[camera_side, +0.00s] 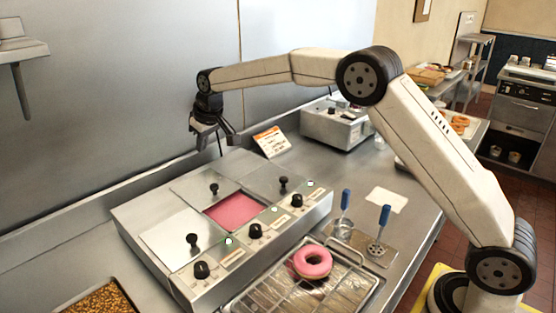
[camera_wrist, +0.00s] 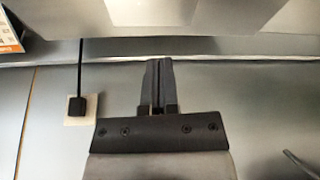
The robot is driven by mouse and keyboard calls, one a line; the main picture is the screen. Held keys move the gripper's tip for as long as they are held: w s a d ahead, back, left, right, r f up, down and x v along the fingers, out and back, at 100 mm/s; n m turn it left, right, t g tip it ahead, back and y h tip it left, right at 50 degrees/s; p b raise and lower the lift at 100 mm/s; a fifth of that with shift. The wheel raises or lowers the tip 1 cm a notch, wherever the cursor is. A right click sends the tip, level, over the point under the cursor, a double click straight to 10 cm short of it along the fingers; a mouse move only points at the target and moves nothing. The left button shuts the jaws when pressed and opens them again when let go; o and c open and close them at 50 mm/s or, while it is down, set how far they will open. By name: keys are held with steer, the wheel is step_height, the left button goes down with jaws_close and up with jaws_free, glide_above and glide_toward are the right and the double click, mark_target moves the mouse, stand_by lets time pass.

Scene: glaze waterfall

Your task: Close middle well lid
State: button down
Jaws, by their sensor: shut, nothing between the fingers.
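The glaze station (camera_side: 165,278) is a steel box with three wells in a row. The middle well is partly uncovered and shows pink glaze (camera_side: 233,209). Its flat steel lid (camera_side: 196,185), with a black knob (camera_side: 213,188), lies toward the wall side of the opening. The near lid (camera_side: 170,240) and far lid (camera_side: 266,180) cover their wells, each with a black knob. My gripper (camera_side: 222,145) is above the back of the station near the wall, apart from the lid. In the wrist view its fingers (camera_wrist: 158,85) are together and empty.
A pink-glazed donut (camera_side: 313,262) lies on a wire rack in front of the station. Blue-handled tools (camera_side: 380,230) stand right of it. An orange-and-white card (camera_side: 271,141) and a steel appliance (camera_side: 335,125) are behind. A wall outlet with a plug (camera_wrist: 78,105) shows in the wrist view.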

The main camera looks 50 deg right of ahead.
steer(key=shift+f, duration=0.1)
glide_above(206, 189)
steer(key=w, duration=0.2)
steer(key=f, duration=0.9)
steer(key=shift+w+a+f, duration=0.1)
steer(key=shift+a+f, duration=0.05)
steer(key=shift+a, duration=0.05)
steer(key=shift+s+d+f, duration=0.15)
steer(key=shift+s, duration=0.8)
steer(key=shift+s+d+f, duration=0.1)
steer(key=shift+s+d, duration=0.05)
steer(key=shift+s, duration=0.8)
steer(key=shift+s, duration=0.1)
steer(key=s, duration=1.2)
steer(key=shift+f, duration=0.1)
steer(key=shift+w, duration=0.1)
